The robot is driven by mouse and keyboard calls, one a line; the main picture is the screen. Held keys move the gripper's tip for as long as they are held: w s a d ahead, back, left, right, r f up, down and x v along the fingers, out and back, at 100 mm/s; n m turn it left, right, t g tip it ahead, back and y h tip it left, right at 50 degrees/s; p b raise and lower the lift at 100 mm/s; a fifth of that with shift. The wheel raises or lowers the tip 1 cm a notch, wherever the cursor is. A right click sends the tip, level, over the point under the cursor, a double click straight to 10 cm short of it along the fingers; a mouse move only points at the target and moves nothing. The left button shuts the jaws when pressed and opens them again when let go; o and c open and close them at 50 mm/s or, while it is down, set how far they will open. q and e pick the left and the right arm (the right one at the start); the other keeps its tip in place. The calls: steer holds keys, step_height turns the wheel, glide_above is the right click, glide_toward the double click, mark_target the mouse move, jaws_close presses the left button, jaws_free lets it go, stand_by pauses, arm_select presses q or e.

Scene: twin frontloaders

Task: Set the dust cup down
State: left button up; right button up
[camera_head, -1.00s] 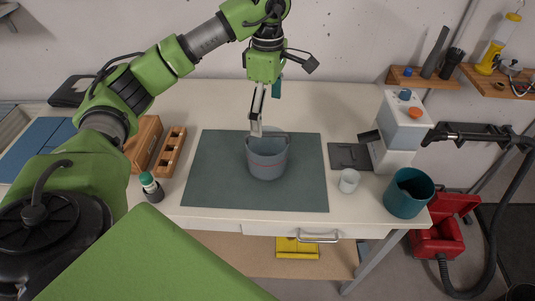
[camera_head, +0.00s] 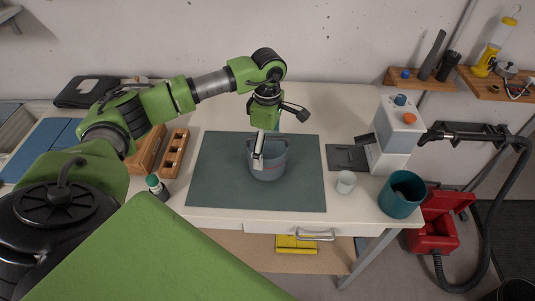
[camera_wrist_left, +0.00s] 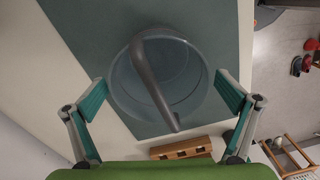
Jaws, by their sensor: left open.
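The dust cup (camera_head: 268,172), a grey bucket-like cup, stands upright on the dark green mat (camera_head: 218,180) on the workbench. My left gripper (camera_head: 259,153) hangs over the cup, its visible finger overlapping the cup's rim in the head view. In the left wrist view, its two open fingers (camera_wrist_left: 162,88) lie on either side of the cup (camera_wrist_left: 190,75), with a dark grey handle (camera_wrist_left: 150,75) between them across the cup's mouth. The fingers look apart from the cup and handle. The cup's far side is partly hidden in the head view. My right gripper is out of view.
Right of the mat are a small white cup (camera_head: 345,183), a teal bin (camera_head: 402,195) and a white device with an orange knob (camera_head: 396,135). Wooden blocks (camera_head: 174,153) and a green-capped bottle (camera_head: 156,186) stand left. The mat around the cup is clear.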

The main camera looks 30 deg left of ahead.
arm_select(q)
steer(key=c, duration=1.7)
steer(key=shift+o, duration=0.2)
